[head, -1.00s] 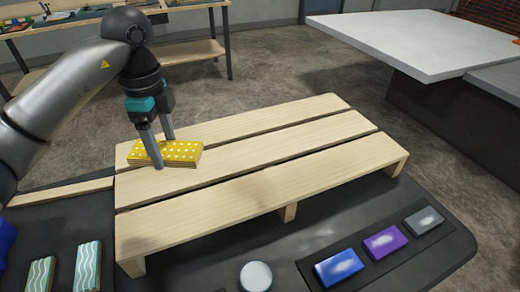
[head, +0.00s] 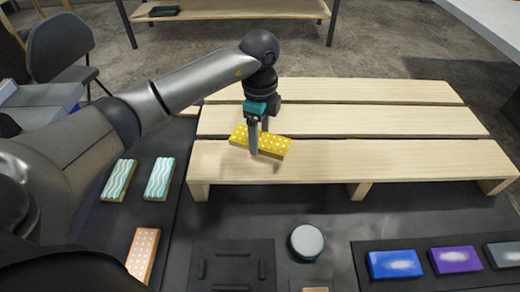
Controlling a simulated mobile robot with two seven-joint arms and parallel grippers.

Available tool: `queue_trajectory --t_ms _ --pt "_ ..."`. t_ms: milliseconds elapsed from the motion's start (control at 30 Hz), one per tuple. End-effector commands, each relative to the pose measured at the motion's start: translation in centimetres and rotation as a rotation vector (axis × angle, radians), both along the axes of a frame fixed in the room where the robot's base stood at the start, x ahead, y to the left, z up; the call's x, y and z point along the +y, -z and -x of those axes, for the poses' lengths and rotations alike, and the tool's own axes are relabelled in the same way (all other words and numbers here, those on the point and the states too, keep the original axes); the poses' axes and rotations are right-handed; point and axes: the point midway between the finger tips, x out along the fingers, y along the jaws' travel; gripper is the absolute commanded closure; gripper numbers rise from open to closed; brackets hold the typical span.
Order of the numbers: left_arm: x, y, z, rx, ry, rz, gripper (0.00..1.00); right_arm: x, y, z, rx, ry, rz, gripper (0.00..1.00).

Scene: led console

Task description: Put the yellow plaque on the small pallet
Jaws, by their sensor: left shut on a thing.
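The yellow plaque (head: 274,144) with white dots is at the left part of the small pallet (head: 350,160), a pale wooden platform of three slats. My left gripper (head: 260,146) comes down from above and is shut on the plaque, with one finger in front of it. The plaque is a little tilted in the picture, over the front and middle slats. I cannot tell whether it touches the wood. My right gripper does not show.
Two teal wavy plaques (head: 160,178) and an orange dotted plaque (head: 143,252) lie left on the dark surface. A round grey disc (head: 307,242) and blue (head: 396,264), purple (head: 455,260) and grey blocks (head: 505,254) lie in front. The pallet's right part is clear.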

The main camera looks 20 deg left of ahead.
Motion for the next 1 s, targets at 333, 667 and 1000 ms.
queue_trajectory --t_ms 333,667,1000 --pt "0.0 3.6 0.0 0.002 0.0 0.0 0.86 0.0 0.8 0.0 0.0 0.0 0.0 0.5" --pt "0.0 4.8 0.0 -0.002 0.0 0.0 0.86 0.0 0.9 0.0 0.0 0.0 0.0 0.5" --pt "0.0 5.2 0.0 0.0 0.0 -0.001 0.06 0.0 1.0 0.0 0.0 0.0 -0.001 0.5"
